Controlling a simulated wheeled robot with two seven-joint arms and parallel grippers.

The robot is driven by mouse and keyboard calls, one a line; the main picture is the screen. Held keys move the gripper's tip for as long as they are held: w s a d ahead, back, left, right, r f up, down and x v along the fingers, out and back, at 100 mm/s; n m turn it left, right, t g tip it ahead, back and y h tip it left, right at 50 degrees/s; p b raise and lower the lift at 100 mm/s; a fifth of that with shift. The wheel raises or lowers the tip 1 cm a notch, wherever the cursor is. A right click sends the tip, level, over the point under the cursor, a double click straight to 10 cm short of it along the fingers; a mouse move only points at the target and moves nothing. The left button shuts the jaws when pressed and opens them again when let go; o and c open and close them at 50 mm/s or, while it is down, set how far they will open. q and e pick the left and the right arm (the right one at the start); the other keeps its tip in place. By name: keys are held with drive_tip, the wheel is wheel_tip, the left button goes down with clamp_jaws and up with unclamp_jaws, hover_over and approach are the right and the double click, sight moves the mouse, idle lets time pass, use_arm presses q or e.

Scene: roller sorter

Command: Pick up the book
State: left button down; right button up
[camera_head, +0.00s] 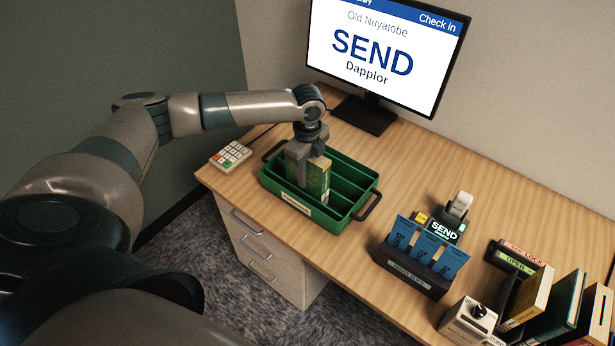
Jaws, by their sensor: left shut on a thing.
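A green and yellow book (318,178) stands upright in the green divided tray (342,222) on the desk. My left gripper (304,176) reaches down into the tray from above and is shut on the book at its left end. The lower part of the book is hidden by the tray's wall and dividers, so I cannot tell whether it touches the tray floor. My right gripper is not in view.
A monitor (385,50) stands behind the tray, and a keypad (231,155) lies to its left. A dark holder with blue cards (425,250), a small control box (468,322) and several upright books (565,305) are at the right.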

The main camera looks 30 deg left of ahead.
sight(327, 169)
use_arm(q)
drive_tip(key=shift+r, duration=0.1)
wheel_tip(327, 169, up, 8)
drive_tip(key=b, duration=0.2)
drive_tip(key=shift+w+r+b, duration=0.1)
drive_tip(key=shift+r+b, duration=0.1)
drive_tip(key=shift+b, duration=0.1)
drive_tip(key=shift+r, duration=0.8)
drive_tip(key=shift+s+d+n, duration=0.25)
drive_tip(key=shift+d+n, duration=0.15)
drive_tip(key=shift+d, duration=0.1)
drive_tip(key=s+d+r+n+b, duration=0.1)
drive_tip(key=s+d+r+n, duration=0.2)
drive_tip(key=s+d+n, duration=0.9)
drive_tip(key=shift+s+d+r+n, duration=0.35)
drive_tip(key=shift+d+n, duration=1)
drive_tip(key=shift+n, duration=1.65)
drive_tip(key=shift+r, duration=0.15)
